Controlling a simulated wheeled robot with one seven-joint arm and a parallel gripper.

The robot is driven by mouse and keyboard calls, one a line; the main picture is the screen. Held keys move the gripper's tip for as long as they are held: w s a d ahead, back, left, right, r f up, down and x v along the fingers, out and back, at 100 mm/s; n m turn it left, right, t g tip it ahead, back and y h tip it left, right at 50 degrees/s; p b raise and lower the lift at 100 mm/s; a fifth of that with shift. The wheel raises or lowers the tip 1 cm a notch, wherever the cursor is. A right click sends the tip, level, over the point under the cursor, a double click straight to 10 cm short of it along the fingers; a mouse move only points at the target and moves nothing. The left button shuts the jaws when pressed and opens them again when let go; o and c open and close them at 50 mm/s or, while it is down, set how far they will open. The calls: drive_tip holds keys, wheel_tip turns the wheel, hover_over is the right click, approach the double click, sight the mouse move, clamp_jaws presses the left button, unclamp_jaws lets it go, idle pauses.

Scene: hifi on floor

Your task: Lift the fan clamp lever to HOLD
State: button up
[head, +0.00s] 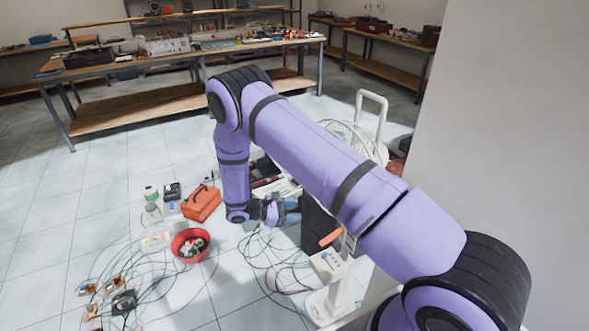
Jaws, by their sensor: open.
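A white fan stands at the right, with a round wire cage (352,136) partly hidden behind my arm. Its white lower body (328,264) and foot (330,304) show below my arm. An orange lever (330,237) sticks out at the top of that lower body and slopes down to the left; I take it to be the clamp lever. The HOLD marking is not readable. My gripper (274,211) is small in view, low over the floor, left of the lever and apart from it. It is open, and I see nothing held in it.
A dark bin (316,222) stands between my gripper and the fan. An orange toolbox (201,203), a red bowl (190,245) with small parts and loose cables lie on the tiles. A workbench (180,52) stands behind; a grey wall (500,130) bounds the right.

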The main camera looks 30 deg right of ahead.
wheel_tip(320, 180, up, 18)
drive_tip(key=m+g+y, duration=0.1)
drive_tip(key=m+y, duration=0.3)
drive_tip(key=shift+s+d+f, duration=0.15)
drive_tip(key=shift+s+f, duration=0.1)
drive_tip(key=shift+s, duration=0.2)
drive_tip(key=n+t+h, duration=0.5)
drive_tip(key=n+h, duration=0.2)
drive_tip(key=n, duration=0.3)
approach(328, 241)
drive_tip(key=f, duration=0.2)
drive_tip(key=d, duration=0.7)
drive_tip(key=w+d, duration=0.1)
drive_tip(key=d, duration=0.2)
drive_tip(key=shift+d+r, duration=0.15)
drive_tip(key=shift+r, duration=0.05)
drive_tip(key=shift+w+r, duration=0.1)
clamp_jaws()
